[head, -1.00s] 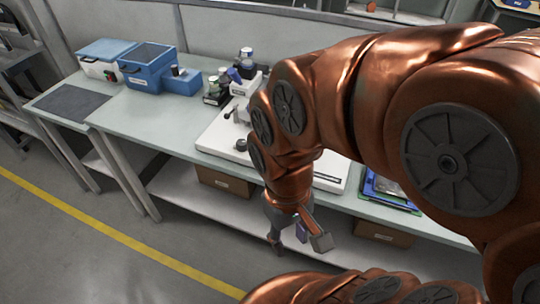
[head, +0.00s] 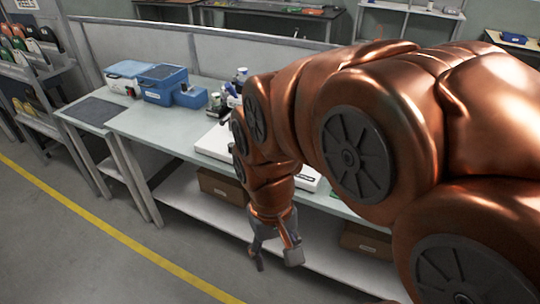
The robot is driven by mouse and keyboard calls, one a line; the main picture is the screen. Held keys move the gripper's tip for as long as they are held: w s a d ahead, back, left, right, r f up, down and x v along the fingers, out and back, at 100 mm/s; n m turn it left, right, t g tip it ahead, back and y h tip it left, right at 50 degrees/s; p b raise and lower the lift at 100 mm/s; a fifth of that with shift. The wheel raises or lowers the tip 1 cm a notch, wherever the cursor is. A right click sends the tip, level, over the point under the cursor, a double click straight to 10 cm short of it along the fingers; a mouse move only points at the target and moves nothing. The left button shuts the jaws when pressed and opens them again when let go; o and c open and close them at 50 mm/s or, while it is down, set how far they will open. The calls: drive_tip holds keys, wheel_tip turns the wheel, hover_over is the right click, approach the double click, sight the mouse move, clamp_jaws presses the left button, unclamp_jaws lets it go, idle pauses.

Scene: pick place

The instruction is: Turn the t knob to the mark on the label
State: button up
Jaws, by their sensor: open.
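My gripper (head: 277,261) hangs open and empty in front of the bench, pointing down, below the worktop's front edge. The white board (head: 215,143) lies on the bench just behind my arm, and my arm covers much of it. I cannot make out the t knob, its label or the mark; my arm may hide them.
The long workbench (head: 150,125) has a lower shelf (head: 185,200) with cardboard boxes (head: 221,186). A blue bin (head: 163,86) and a blue-lidded white box (head: 127,75) stand at its left end. Bottles (head: 241,76) stand behind the board. The floor in front is clear.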

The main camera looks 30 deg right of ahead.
drive_tip(key=w+d+r+m+p, duration=0.15)
drive_tip(key=w+d+m, duration=0.3)
drive_tip(key=w, duration=0.45)
drive_tip(key=w+d+r+m+p, duration=0.1)
drive_tip(key=w+d+r+m, duration=0.1)
drive_tip(key=w+d+m, duration=0.5)
drive_tip(key=w+d+f+m, duration=0.1)
drive_tip(key=w+d+f, duration=0.1)
drive_tip(key=w, duration=0.3)
drive_tip(key=w+d+f+m+t+p, duration=0.1)
drive_tip(key=w+d+f, duration=0.1)
drive_tip(key=w+d, duration=0.3)
drive_tip(key=w+d+f+m+p, duration=0.1)
drive_tip(key=w+d+f+m, duration=0.1)
drive_tip(key=w+d, duration=0.2)
drive_tip(key=shift+w+d+f, duration=0.1)
drive_tip(key=shift+w+f, duration=0.05)
drive_tip(key=shift+w, duration=0.7)
drive_tip(key=shift+w+d+f, duration=0.1)
drive_tip(key=shift+w+f, duration=0.05)
drive_tip(key=shift+w, duration=0.65)
drive_tip(key=shift+w+d+f+t+p, duration=0.2)
drive_tip(key=shift+w+f+t+p, duration=0.15)
drive_tip(key=shift+f, duration=0.15)
wheel_tip(320, 180, down, 7)
drive_tip(key=p, duration=0.2)
drive_tip(key=shift+f+p, duration=0.2)
drive_tip(key=shift+p, duration=0.1)
